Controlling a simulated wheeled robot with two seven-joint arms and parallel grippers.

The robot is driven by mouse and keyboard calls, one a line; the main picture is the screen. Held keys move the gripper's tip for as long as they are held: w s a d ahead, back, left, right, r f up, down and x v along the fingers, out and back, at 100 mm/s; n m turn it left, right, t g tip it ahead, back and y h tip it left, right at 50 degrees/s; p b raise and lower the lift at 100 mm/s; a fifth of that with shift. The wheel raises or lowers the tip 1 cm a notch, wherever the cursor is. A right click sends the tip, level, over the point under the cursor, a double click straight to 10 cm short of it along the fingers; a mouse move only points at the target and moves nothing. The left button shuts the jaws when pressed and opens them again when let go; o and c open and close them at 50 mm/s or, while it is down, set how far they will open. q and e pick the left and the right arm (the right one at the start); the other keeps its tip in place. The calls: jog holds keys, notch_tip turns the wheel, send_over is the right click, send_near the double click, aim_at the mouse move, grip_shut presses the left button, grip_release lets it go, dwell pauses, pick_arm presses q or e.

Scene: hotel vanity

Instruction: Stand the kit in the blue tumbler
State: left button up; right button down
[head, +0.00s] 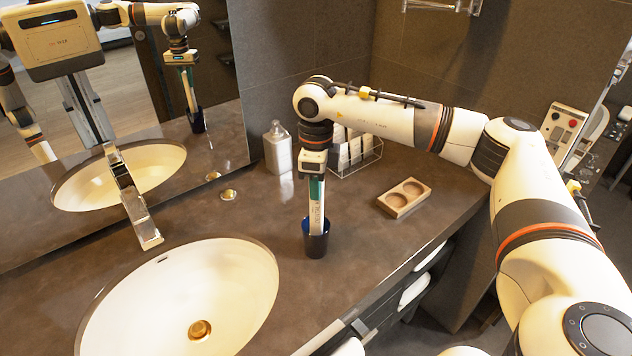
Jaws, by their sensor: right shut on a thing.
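The blue tumbler (316,244) stands upright on the dark counter, right of the sink. The kit (317,212), a slim pale upright piece with print on it and teal near its top, has its lower end inside the tumbler's rim. Whether it touches the tumbler's bottom is hidden. My right gripper (316,182) points straight down above the tumbler and is shut on the kit's upper part. The mirror at the left also reflects the arm, the kit and the tumbler. My left gripper is not in view.
The oval sink (245,262) with its tall tap (132,200) lies left of the tumbler. A soap bottle (278,148) and a clear rack (360,160) with white items stand behind. The counter between is clear.

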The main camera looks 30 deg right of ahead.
jog(key=shift+f+b, duration=1.35)
jog(key=shift+f, duration=0.7)
jog(key=c, duration=1.2)
grip_release()
jog(key=shift+c, duration=0.2)
notch_tip(320, 180, up, 12)
jog(key=shift+r+b, duration=0.1)
jog(key=shift+b, duration=0.85)
